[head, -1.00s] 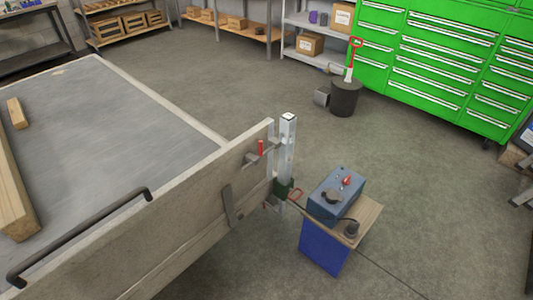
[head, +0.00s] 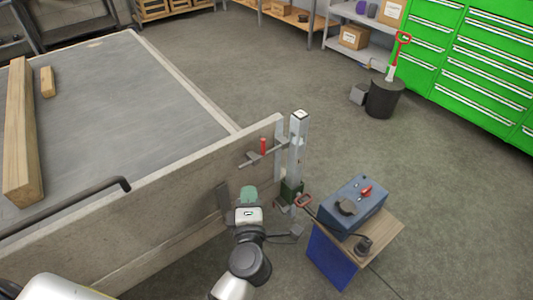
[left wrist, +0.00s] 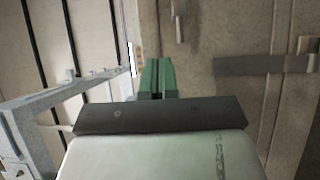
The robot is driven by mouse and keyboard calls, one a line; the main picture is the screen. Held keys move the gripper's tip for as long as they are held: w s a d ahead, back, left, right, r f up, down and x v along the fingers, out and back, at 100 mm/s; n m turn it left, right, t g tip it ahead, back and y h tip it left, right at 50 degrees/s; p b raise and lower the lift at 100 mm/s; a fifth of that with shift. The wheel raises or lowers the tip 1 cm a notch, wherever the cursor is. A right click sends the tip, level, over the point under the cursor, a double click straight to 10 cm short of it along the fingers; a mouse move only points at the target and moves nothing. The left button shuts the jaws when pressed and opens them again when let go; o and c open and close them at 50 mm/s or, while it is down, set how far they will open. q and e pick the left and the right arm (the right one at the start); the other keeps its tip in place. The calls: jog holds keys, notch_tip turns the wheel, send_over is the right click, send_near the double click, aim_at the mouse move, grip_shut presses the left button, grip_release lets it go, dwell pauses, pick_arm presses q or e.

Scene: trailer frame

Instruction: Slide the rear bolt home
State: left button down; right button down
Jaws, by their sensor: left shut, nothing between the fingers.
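The rear bolt (head: 263,155) is a dark metal bar with a red upright handle (head: 263,146). It sits on the outer face of the grey tailgate panel (head: 190,190), near its far end beside the galvanized post (head: 298,150). My left gripper (head: 249,192) has green fingers, shut and empty, in front of the panel, below and a little left of the bolt, apart from it. The fingers also show in the left wrist view (left wrist: 157,78), pointing at the panel; a blurred metal piece (left wrist: 178,20) above them may be bolt hardware. My right gripper is out of view.
A blue box (head: 354,206) with a red-knobbed top stands on a small blue-sided stand (head: 332,257) right of the post. A dark strap (head: 222,197) is on the panel.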

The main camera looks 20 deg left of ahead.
pick_arm(q)
jog(key=d+p+x, duration=0.1)
jog(key=d+x, duration=0.1)
jog(key=x, duration=1.1)
jog(key=shift+w+d, duration=0.3)
jog(key=shift+w, duration=0.05)
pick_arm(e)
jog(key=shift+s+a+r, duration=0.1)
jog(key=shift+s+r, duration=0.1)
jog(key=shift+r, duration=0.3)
